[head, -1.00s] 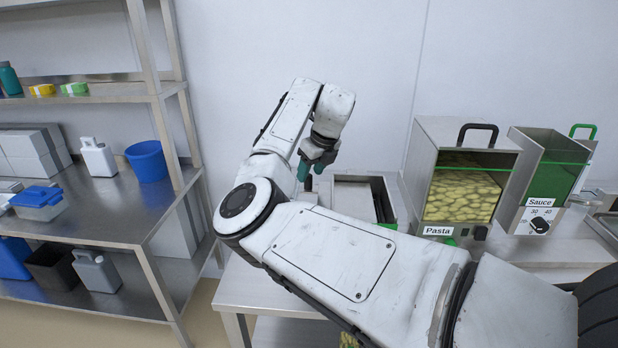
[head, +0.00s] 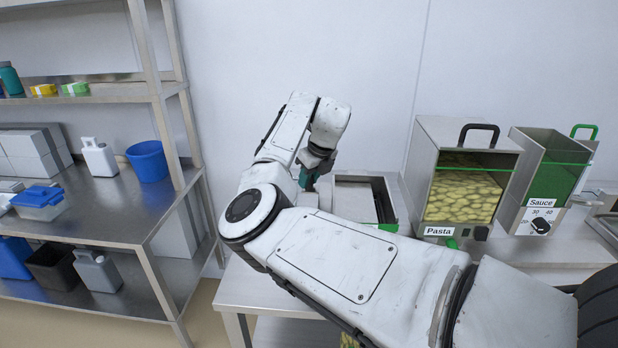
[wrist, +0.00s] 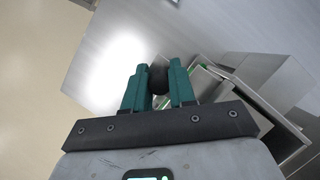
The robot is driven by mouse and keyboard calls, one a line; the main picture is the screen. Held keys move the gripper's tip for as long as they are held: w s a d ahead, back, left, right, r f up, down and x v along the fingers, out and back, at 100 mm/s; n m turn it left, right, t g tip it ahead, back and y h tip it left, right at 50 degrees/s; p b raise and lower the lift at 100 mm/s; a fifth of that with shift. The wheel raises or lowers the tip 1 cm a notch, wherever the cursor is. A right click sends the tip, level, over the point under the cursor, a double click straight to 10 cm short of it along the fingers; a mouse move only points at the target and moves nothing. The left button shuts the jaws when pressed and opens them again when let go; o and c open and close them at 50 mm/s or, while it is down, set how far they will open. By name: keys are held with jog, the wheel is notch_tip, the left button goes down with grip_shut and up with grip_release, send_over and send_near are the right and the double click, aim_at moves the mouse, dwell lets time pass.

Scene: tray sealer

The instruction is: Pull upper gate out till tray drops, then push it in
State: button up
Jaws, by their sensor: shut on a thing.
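My gripper (wrist: 157,80) has two teal fingers, shut on a dark round knob (wrist: 158,78) between their tips. In the head view my gripper (head: 309,178) is low at the left side of a steel box-shaped unit (head: 352,192) on the bench. The wrist view shows the steel unit (wrist: 268,75) just right of the fingers, with a bit of green inside. The knob appears to be the handle of a gate, but the gate plate is hidden by the fingers. I cannot tell upper from lower gate, and no tray can be made out.
A pasta dispenser (head: 466,185) and a sauce dispenser (head: 548,180) stand right of the unit. A steel shelf (head: 110,215) with a blue bucket (head: 147,160) and several containers stands at the left. Bare bench top (head: 250,292) lies in front of the unit.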

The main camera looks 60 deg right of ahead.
aim_at(318, 186)
grip_shut()
jog(key=s+p, duration=0.1)
jog(key=s+d+p, duration=0.1)
jog(key=s, duration=0.1)
jog(key=shift+d+r, duration=0.15)
jog(key=shift+r, duration=0.05)
jog(key=shift+s+f, duration=0.1)
jog(key=shift+f, duration=0.1)
jog(key=o, duration=0.7)
grip_release()
jog(key=shift+o, duration=0.2)
